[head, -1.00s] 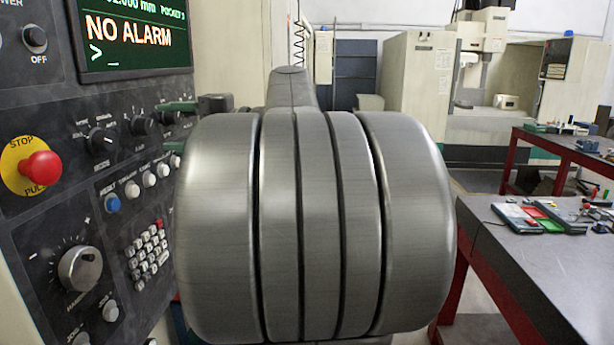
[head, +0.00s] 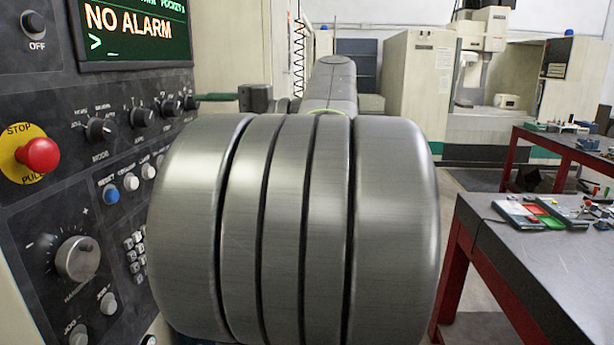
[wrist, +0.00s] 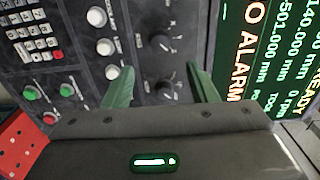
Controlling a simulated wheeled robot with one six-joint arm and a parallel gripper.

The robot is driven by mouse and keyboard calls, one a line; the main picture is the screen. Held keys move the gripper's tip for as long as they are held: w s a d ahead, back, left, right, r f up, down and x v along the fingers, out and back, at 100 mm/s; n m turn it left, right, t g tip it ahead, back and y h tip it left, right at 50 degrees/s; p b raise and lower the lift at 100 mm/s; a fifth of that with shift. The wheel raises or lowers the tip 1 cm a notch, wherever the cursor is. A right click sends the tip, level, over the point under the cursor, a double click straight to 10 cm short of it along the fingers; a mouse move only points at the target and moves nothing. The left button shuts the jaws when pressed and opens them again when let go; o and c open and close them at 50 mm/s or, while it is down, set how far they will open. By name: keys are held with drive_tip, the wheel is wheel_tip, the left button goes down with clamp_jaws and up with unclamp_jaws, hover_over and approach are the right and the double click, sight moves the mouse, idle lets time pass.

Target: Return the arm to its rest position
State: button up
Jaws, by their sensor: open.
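My gripper (wrist: 160,82) shows in the wrist view with its two green fingers apart and nothing between them. Beyond the fingers is the machine's control panel (wrist: 135,45), which appears turned on its side, with dark knobs between the fingers. How far the fingertips are from the panel I cannot tell. In the head view my own large grey arm joint fills the middle and hides my gripper. The control panel (head: 75,130) stands to its left.
The screen (head: 135,35) reads NO ALARM. A red stop button (head: 38,155) and a dial (head: 77,258) are on the panel's left. A workbench (head: 540,260) with a tray of parts (head: 540,213) stands at right. Open floor lies behind it.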

sight(150, 120)
drive_tip(key=a+p, duration=0.1)
drive_tip(key=a, duration=0.6)
drive_tip(key=a+p, duration=0.1)
drive_tip(key=a, duration=0.3)
drive_tip(key=shift+w+p, duration=0.3)
drive_tip(key=shift+w, duration=0.1)
drive_tip(key=shift+d+f+n+b, duration=0.15)
drive_tip(key=shift+f+n+b, duration=0.15)
drive_tip(key=shift+n+b, duration=0.35)
drive_tip(key=shift+d+n+b, duration=0.1)
drive_tip(key=shift+n+b, duration=0.75)
drive_tip(key=n+b, duration=0.2)
drive_tip(key=n, duration=0.1)
drive_tip(key=shift+r+n, duration=0.1)
drive_tip(key=shift+n, duration=0.3)
drive_tip(key=n+b, duration=0.2)
drive_tip(key=n, duration=0.2)
drive_tip(key=shift+w+r+n+b, duration=0.1)
drive_tip(key=shift+n+b, duration=0.2)
drive_tip(key=shift+n, duration=2.1)
